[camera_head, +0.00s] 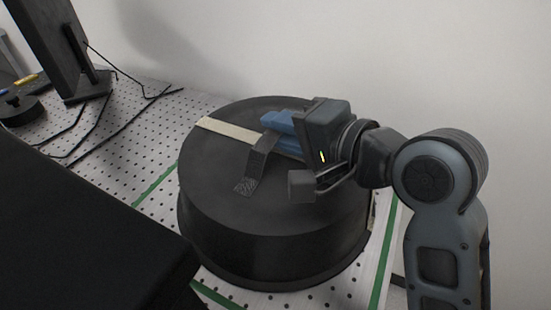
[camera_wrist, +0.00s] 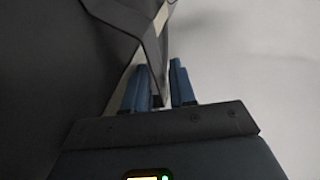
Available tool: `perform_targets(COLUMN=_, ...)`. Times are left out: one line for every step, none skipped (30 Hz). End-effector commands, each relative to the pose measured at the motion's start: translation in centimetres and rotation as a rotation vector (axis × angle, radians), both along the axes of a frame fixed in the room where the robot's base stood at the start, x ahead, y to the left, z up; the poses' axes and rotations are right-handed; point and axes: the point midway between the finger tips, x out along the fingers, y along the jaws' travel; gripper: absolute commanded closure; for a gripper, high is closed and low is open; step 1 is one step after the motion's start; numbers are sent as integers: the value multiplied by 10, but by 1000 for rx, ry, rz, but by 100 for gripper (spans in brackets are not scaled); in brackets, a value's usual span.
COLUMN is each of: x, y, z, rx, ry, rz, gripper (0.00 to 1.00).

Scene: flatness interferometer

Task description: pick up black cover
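The black cover (camera_head: 225,225) is a large, round, drum-like lid standing upright on the perforated table in the head view. A grey strap handle (camera_head: 258,166) arches over its top, and a cream strip (camera_head: 230,131) runs across the top. My gripper (camera_head: 272,130) reaches in from the right, low over the top, with its blue fingers at the strap. In the wrist view the two blue fingers (camera_wrist: 160,88) are apart, with the handle (camera_wrist: 152,52) reaching down between them. A gap shows by the right finger. The handle's far part is hidden behind my gripper.
The perforated table (camera_head: 110,130) has green lines and black cables (camera_head: 90,120) at left. A monitor (camera_head: 55,45) stands at back left, near a small black round object (camera_head: 20,110). A large black surface (camera_head: 80,235) fills the lower left. A pale wall is behind.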

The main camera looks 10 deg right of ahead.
Motion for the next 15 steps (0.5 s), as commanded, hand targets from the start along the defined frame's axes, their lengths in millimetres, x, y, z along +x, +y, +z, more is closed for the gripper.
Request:
perform_targets(x=5, y=4, z=-2, rx=-1, ry=0, rz=1, gripper=75)
perform_targets(x=7, y=5, z=-3, rx=-1, ry=0, rz=0, gripper=75)
perform_targets(x=9, y=7, z=-4, rx=-1, ry=-1, rz=0, gripper=75)
perform_targets(x=10, y=8, z=-4, rx=-1, ry=0, rz=1, gripper=75)
perform_targets(x=11, y=9, z=-5, rx=-1, ry=0, rz=1, gripper=75)
perform_targets(x=12, y=10, z=-5, rx=-1, ry=-1, rz=0, gripper=75)
perform_targets(x=12, y=10, z=-5, rx=-1, ry=-1, rz=0, gripper=75)
perform_targets(x=12, y=10, z=-5, rx=-1, ry=-1, rz=0, gripper=75)
perform_targets(x=12, y=9, z=-5, rx=-1, ry=-1, rz=0, gripper=75)
perform_targets(x=12, y=9, z=-5, rx=-1, ry=-1, rz=0, gripper=75)
perform_targets(x=12, y=9, z=-5, rx=-1, ry=-1, rz=0, gripper=75)
perform_targets(x=12, y=9, z=-5, rx=-1, ry=-1, rz=0, gripper=76)
perform_targets(x=12, y=9, z=-5, rx=-1, ry=-1, rz=0, gripper=79)
perform_targets(x=12, y=9, z=-5, rx=-1, ry=-1, rz=0, gripper=81)
perform_targets(x=12, y=9, z=-5, rx=-1, ry=-1, rz=0, gripper=85)
